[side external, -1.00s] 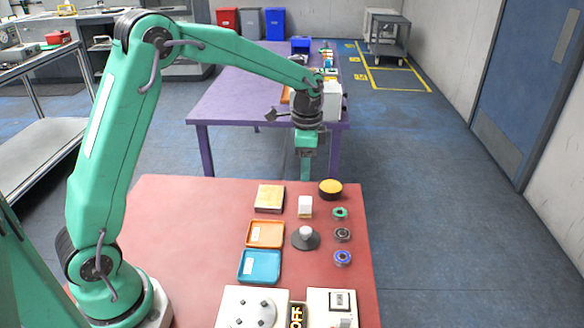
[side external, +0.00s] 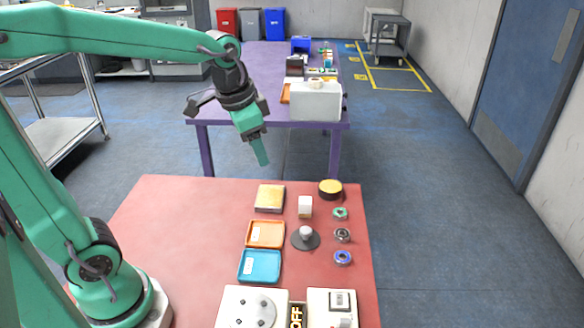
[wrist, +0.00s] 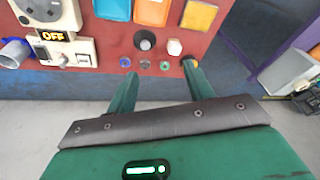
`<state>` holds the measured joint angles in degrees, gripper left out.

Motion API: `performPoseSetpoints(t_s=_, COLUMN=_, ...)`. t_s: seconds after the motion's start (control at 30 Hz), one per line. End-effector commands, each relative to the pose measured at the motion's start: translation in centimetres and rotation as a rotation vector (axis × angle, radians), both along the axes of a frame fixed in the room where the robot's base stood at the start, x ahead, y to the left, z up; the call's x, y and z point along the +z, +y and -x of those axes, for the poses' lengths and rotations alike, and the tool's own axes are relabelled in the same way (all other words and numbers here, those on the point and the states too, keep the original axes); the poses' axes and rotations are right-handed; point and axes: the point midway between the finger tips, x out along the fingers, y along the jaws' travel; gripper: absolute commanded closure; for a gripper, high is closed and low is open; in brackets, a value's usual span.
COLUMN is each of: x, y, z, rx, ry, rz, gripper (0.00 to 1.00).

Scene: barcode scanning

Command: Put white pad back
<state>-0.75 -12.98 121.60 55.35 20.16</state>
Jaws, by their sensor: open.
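A small white block-like piece (side external: 305,207), the likeliest white pad, stands on the red table (side external: 190,215), right of a yellow-topped square box (side external: 270,198). In the wrist view the white piece (wrist: 174,47) shows beyond the fingers, near the yellow square (wrist: 198,16). My gripper (side external: 262,155) is raised in the air behind and left of the white piece, clear of the table. In the wrist view its two green fingers are apart (wrist: 160,69) with nothing held between them.
Green, grey and blue rings (side external: 342,258) and a yellow-topped black disc (side external: 330,189) line the right side. The table's left half is clear.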

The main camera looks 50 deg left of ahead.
Motion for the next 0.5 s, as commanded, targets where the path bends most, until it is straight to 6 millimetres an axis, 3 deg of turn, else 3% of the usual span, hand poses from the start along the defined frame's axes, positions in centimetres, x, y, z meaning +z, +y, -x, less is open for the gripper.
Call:
performPoseSetpoints(t_s=0.2, x=0.8, y=-0.2, z=4.3, rx=0.107, ry=-0.076, rz=0.036, gripper=0.48)
performPoseSetpoints(t_s=0.5, x=0.3, y=-0.4, z=9.4, rx=0.246, ry=-0.168, rz=0.097, gripper=0.48)
